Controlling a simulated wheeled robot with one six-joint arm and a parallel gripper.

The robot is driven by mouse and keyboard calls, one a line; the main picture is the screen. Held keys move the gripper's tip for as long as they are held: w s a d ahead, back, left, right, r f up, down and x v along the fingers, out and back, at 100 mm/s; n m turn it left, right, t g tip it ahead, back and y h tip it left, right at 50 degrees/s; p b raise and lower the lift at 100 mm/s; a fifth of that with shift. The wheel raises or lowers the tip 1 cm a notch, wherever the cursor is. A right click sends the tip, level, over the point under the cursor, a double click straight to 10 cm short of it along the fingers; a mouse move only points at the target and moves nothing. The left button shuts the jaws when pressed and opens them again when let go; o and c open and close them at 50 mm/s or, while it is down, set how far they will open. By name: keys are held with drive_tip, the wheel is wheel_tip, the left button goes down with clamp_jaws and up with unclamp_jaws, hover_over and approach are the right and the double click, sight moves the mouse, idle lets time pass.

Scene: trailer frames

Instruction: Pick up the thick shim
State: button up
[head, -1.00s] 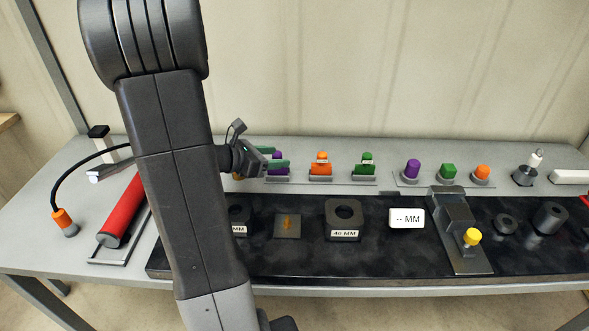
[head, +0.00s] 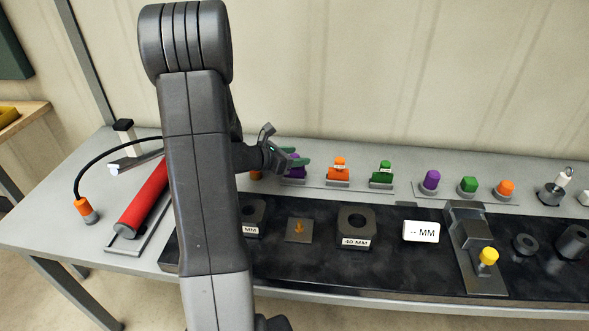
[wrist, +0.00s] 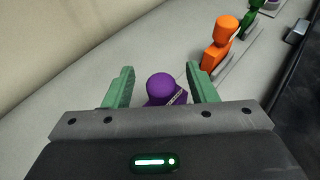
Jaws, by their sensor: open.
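Tabbed pieces stand in a row of holders at the back of the bench: a purple one (head: 297,174), an orange one (head: 339,168) and a green one (head: 384,173). Their labels are too small to read, so I cannot tell which is the thick shim. My gripper (head: 298,158) is open at the purple piece. In the wrist view the purple piece (wrist: 162,87) lies between the two green fingers, with a visible gap on each side. The gripper body hides its lower part. The orange piece (wrist: 223,45) stands beyond the right finger.
A black mat (head: 385,270) holds a ring block (head: 357,222), a "-- MM" display (head: 421,231) and a clamp fixture with a yellow knob (head: 488,256). Purple, green and orange knobs (head: 468,185) stand farther right. A red cylinder (head: 145,198) lies at left. My arm hides part of the bench.

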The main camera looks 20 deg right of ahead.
drive_tip(key=shift+x, duration=1)
drive_tip(key=shift+c, duration=0.2)
clamp_jaws()
drive_tip(key=shift+r, duration=0.1)
